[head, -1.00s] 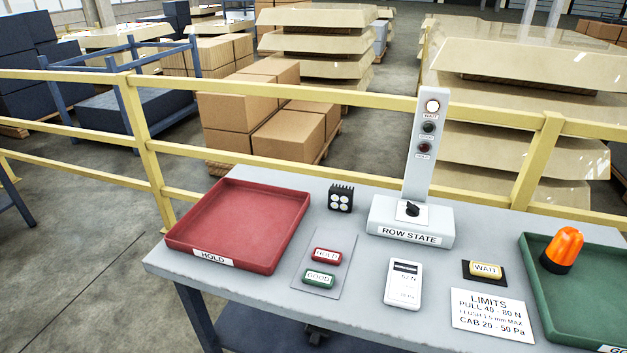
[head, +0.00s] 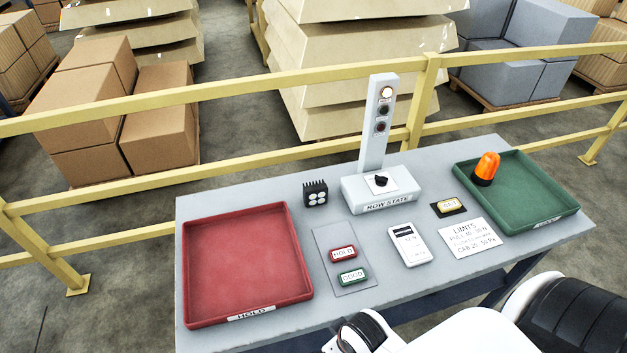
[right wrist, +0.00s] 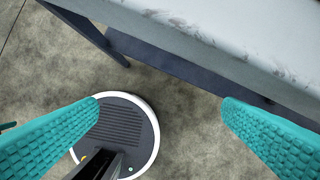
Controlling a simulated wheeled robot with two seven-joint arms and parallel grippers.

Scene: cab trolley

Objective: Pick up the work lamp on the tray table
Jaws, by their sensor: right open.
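The work lamp (head: 315,193) is a small black finned block with several round white lenses. It stands upright on the grey tray table (head: 290,185), between the red tray and the ROW STATE box in the head view. My right gripper (right wrist: 162,105) shows in the right wrist view with its two teal fingers wide apart and nothing between them. It is over the floor beside the table edge (right wrist: 225,55), and the lamp is not in that view. White and black parts of my arm show at the bottom of the head view. My left gripper is in neither view.
The table bears a red HOLD tray (head: 240,318), HOLD and GOOD buttons (head: 343,254), a ROW STATE box with a post (head: 376,135), a gauge (head: 410,245), a limits card (head: 469,238) and a green tray (head: 555,208) with an orange beacon (head: 486,168). A yellow rail (head: 230,88) runs behind.

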